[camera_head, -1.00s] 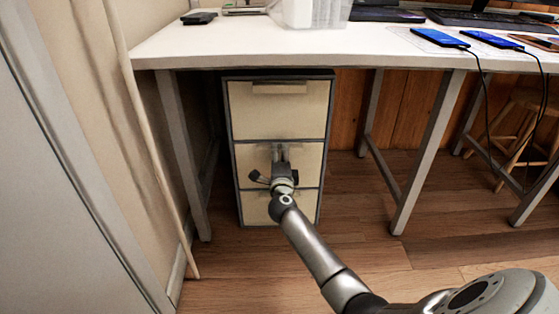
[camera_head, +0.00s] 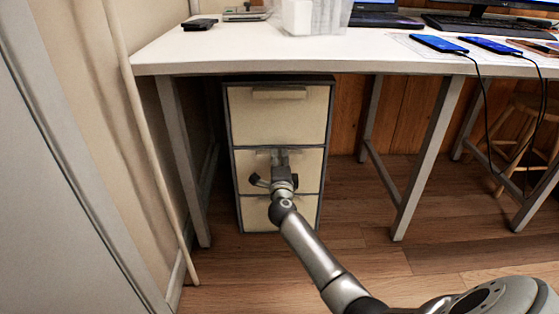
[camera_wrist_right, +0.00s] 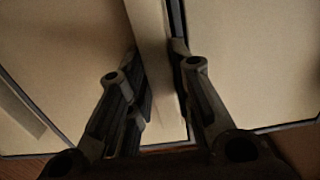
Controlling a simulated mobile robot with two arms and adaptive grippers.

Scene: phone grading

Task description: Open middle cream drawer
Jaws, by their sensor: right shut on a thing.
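The middle cream drawer (camera_head: 246,165) is in a three-drawer cabinet with a dark grey frame under the desk, in the head view. Its front looks about level with the other drawers; I cannot tell if there is a small gap. My right gripper (camera_head: 280,158) is at the upper middle of this drawer and partly hides its handle. In the right wrist view my right gripper (camera_wrist_right: 158,72) has a finger on each side of the cream handle bar (camera_wrist_right: 152,45) and is shut on it. My left gripper is not in view.
The top drawer (camera_head: 280,118) and bottom drawer (camera_head: 255,215) look shut. The white desk (camera_head: 330,48) overhangs the cabinet, with phones (camera_head: 438,43) and keyboards on it. A wall stands close on the left. Wooden floor (camera_head: 350,225) is clear in front.

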